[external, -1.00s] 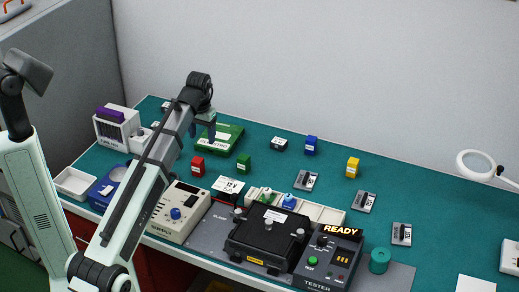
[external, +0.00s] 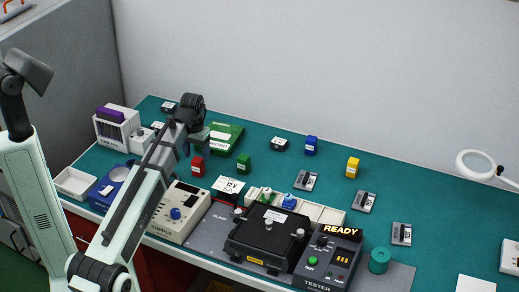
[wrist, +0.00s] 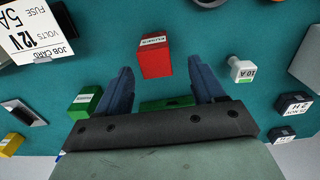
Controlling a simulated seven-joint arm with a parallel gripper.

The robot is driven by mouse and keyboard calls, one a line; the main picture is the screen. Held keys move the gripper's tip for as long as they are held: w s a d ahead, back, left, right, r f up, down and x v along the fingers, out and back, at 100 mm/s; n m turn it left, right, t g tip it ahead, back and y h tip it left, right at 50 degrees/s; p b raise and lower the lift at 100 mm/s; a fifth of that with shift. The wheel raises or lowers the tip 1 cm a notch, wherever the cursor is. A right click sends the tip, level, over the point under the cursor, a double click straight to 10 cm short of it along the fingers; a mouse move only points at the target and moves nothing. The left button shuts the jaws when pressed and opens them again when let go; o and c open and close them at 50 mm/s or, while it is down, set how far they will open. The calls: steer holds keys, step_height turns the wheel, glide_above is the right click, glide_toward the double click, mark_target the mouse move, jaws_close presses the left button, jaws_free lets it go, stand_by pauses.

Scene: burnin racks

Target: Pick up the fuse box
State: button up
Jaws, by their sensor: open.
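The fuse box is a small red box with a white label reading FUSES. It stands upright on the teal bench mat in the external view (external: 197,168) and shows in the wrist view (wrist: 153,58). My gripper (external: 196,147) is just above it in the external view. In the wrist view my gripper (wrist: 160,66) is open, with its two blue-grey fingers spread and nothing held. The box lies in line with the gap, at and beyond the fingertips, a little nearer the left finger. I cannot tell how high the fingertips are above it.
A green block (external: 244,163) stands right of the red box, with a green board (external: 229,139) behind. A job card (external: 229,186) reading 12 V, 5A is in front right. A grey-beige instrument (external: 179,213) and black test fixture (external: 266,235) are nearer.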

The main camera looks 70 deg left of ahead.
mark_target(197, 160)
steer(key=shift+s+d+f, duration=0.1)
steer(key=shift+d+f, duration=0.1)
steer(key=shift+f, duration=0.8)
steer(key=shift+d+f, duration=0.2)
steer(key=shift+f, duration=1.45)
steer(key=c, duration=1.1)
steer(key=shift+o, duration=0.2)
steer(key=shift+r, duration=0.1)
